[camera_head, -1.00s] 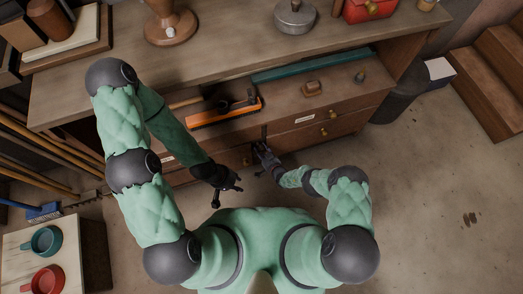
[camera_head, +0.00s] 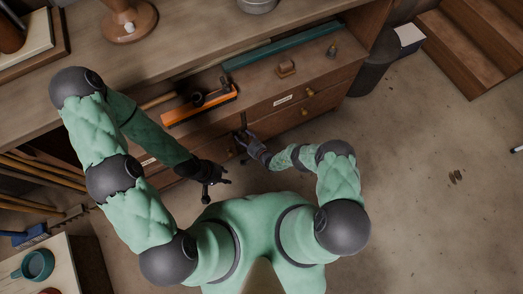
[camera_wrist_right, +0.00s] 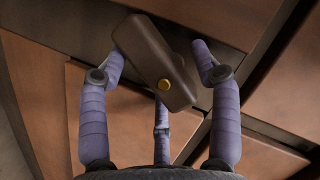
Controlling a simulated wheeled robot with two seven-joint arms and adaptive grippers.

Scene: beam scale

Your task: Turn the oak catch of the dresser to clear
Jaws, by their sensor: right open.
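The oak catch (camera_wrist_right: 150,65) is a brown block with a round brass pin, seen in the right wrist view. It lies slantwise, from upper left to lower right, across a dark gap between brown panels. My right gripper (camera_wrist_right: 160,62) is open, with two purple-grey fingers on either side of the catch and a third below it. I cannot tell whether any finger touches it. In the head view my right gripper (camera_head: 244,139) is at the front of the dresser (camera_head: 350,62). My left gripper (camera_head: 218,189) is open and empty, lower left of the right one.
A dark bin (camera_head: 372,72) and wooden steps (camera_head: 470,45) stand at the right. A side table with a teal mug (camera_head: 36,265) is lower left.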

